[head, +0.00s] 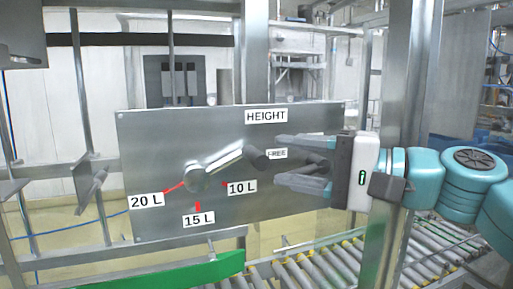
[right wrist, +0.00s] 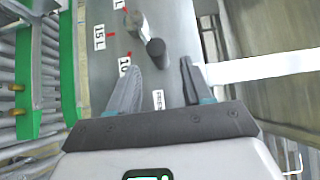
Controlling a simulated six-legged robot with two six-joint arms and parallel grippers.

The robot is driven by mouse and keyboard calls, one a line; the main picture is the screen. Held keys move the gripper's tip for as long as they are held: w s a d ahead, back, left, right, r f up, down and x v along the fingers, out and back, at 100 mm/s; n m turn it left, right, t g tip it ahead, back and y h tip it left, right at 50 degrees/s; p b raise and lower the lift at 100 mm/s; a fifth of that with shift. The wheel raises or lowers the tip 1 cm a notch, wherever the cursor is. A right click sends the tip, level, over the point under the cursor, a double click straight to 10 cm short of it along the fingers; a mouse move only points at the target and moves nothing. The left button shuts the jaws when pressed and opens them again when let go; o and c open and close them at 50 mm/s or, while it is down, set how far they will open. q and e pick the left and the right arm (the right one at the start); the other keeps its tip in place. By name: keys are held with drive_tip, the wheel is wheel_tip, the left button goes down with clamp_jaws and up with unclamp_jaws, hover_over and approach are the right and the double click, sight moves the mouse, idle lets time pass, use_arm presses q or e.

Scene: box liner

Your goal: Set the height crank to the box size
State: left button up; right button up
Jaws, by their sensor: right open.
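The height crank (head: 222,162) is a metal arm on a grey panel (head: 300,118) labelled HEIGHT. Its hub is at the left, and the arm points right and slightly up, ending in a dark knob (head: 257,158) beside the FREE label. Red marks for 20 L, 15 L and 10 L lie around the hub. My right gripper (head: 278,160) is open and empty, just right of the knob, with its fingers pointing left at it. In the right wrist view the knob (right wrist: 156,50) is just beyond the open fingertips, roughly between them. My left gripper is out of view.
A roller conveyor (head: 330,270) runs below the panel, with a green guide (head: 195,272) at its left. A steel post (head: 400,80) stands close to my right arm. No box shows in these views.

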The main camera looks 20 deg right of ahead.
sight(254, 157)
drive_tip(key=p+x, duration=0.1)
drive_tip(key=x, duration=0.4)
drive_tip(key=shift+a, duration=0.2)
drive_tip(key=shift+w+a, duration=0.15)
drive_tip(key=shift+w, duration=0.2)
drive_tip(key=shift+a, duration=0.15)
clamp_jaws()
